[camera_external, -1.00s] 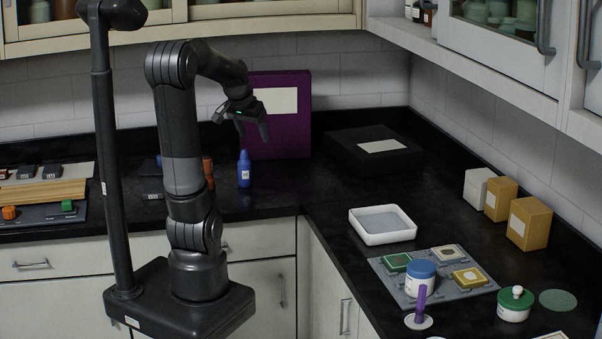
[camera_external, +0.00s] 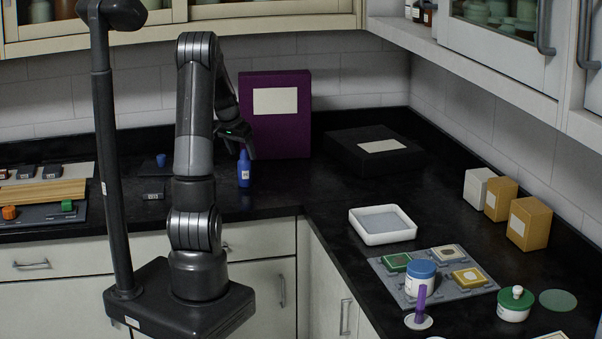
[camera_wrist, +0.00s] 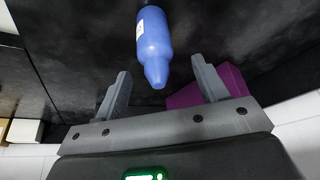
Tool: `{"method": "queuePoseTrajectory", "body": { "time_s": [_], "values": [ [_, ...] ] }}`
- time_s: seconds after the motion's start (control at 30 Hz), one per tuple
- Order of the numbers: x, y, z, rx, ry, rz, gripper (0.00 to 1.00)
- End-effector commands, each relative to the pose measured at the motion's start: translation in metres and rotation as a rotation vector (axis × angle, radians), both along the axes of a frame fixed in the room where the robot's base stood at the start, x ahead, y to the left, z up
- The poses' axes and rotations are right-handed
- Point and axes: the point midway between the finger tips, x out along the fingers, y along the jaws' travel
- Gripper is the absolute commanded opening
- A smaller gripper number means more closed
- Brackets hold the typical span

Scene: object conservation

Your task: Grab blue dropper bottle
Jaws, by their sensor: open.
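The blue dropper bottle (camera_external: 244,172) stands upright on the black counter in the external view, in front of the purple box. It has a pointed tip and a white label. In the wrist view the bottle (camera_wrist: 153,45) shows with its tip pointing toward the space between my fingers. My gripper (camera_external: 238,150) is just above and beside the bottle's top in the external view. In the wrist view my gripper (camera_wrist: 163,88) is open, with one finger on each side of the tip and no visible contact.
A purple box (camera_external: 290,140) stands behind the bottle, and a black box (camera_external: 372,152) lies to its right. A white tray (camera_external: 382,238) sits on the right counter. A small dark block (camera_external: 153,192) lies left of my arm. The counter right of the bottle is clear.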

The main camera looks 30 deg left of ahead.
Motion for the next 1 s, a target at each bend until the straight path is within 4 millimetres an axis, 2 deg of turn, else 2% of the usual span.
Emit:
{"method": "queuePoseTrajectory", "body": {
  "time_s": [0.4,0.7,1.0],
  "values": [
    [0.016,-0.005,-0.047,-0.002,0.002,-0.001,0.66],
    [0.018,-0.005,-0.050,0.000,0.000,0.000,0.65],
    [0.018,-0.005,-0.050,0.000,0.000,0.000,0.41]
  ]
}}
